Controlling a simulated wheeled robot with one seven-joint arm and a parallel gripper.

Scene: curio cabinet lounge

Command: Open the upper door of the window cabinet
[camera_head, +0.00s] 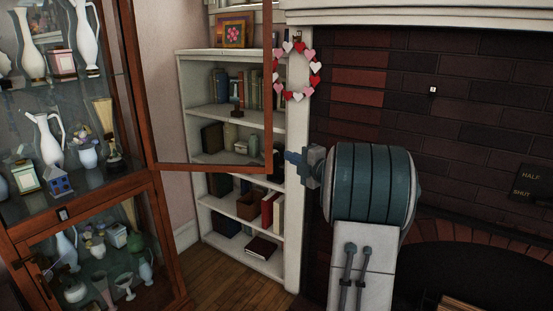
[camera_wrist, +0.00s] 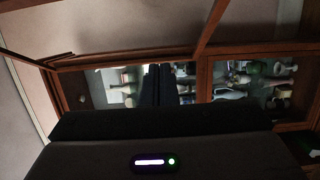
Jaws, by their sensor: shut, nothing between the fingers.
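The window cabinet (camera_head: 20,232) stands at the left in the head view, with glass panes in brown wood frames. Its upper door (camera_head: 210,168) stands wide open, swung out to the right, and the bookcase shows through its glass. The lower door (camera_head: 168,235) looks closed. My gripper (camera_head: 289,157) is just right of the upper door's free edge; I cannot tell whether it touches it. In the wrist view my gripper (camera_wrist: 157,72) is shut and empty, its dark fingers pointing toward the cabinet (camera_wrist: 203,75), which appears sideways.
Vases, jugs and small boxes stand on the cabinet shelves. A white bookcase (camera_head: 294,215) with books stands behind the open door. A heart wreath (camera_head: 315,68) hangs at its right. A brick fireplace wall (camera_head: 460,130) is at the right. Some wood floor (camera_head: 235,275) shows clear.

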